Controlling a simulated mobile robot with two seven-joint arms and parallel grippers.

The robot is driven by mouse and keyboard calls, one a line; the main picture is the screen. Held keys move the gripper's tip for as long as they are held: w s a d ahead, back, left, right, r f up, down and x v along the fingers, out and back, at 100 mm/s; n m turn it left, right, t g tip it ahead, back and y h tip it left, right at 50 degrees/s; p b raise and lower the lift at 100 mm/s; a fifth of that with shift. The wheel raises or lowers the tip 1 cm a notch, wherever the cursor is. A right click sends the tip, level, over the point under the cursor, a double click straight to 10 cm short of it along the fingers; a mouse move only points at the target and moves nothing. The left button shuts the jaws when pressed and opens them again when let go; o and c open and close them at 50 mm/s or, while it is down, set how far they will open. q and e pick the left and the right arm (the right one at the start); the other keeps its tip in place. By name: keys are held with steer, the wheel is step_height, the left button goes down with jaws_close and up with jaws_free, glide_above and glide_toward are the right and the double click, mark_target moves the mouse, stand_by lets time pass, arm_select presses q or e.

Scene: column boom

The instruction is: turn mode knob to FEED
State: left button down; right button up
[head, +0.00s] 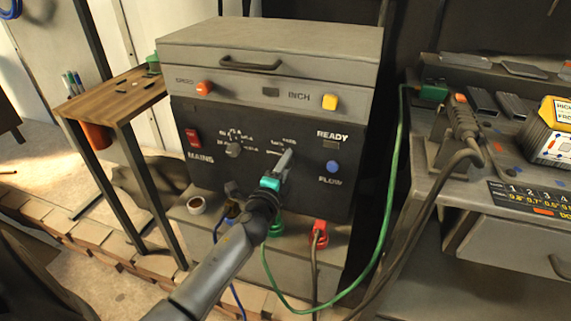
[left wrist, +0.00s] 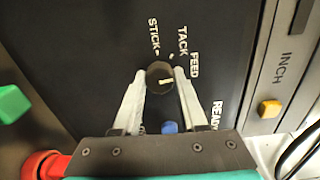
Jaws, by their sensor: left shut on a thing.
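The mode knob (left wrist: 158,74) is a dark round knob with a cream pointer line, on the black front panel (left wrist: 105,60). STICK, TACK and FEED are printed around it. In the left wrist view its pointer is turned right, toward the FEED side (left wrist: 194,64); the exact mark by FEED is hard to make out beside the finger. My left gripper (head: 285,161) is shut on the knob, one pale finger on each side. In the head view the gripper mostly hides the knob. My right gripper is not in view.
The panel also bears a red MAINS switch (head: 193,137), another selector knob (head: 233,149), a blue FLOW button (head: 333,167) and a yellow INCH button (head: 330,102). A bench (head: 450,190) stands at right.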

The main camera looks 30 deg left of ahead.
arm_select(q)
steer(key=shift+m, duration=0.5)
steer(key=c, duration=0.7)
jaws_free()
steer(key=shift+c, duration=0.2)
steer(key=o, duration=0.3)
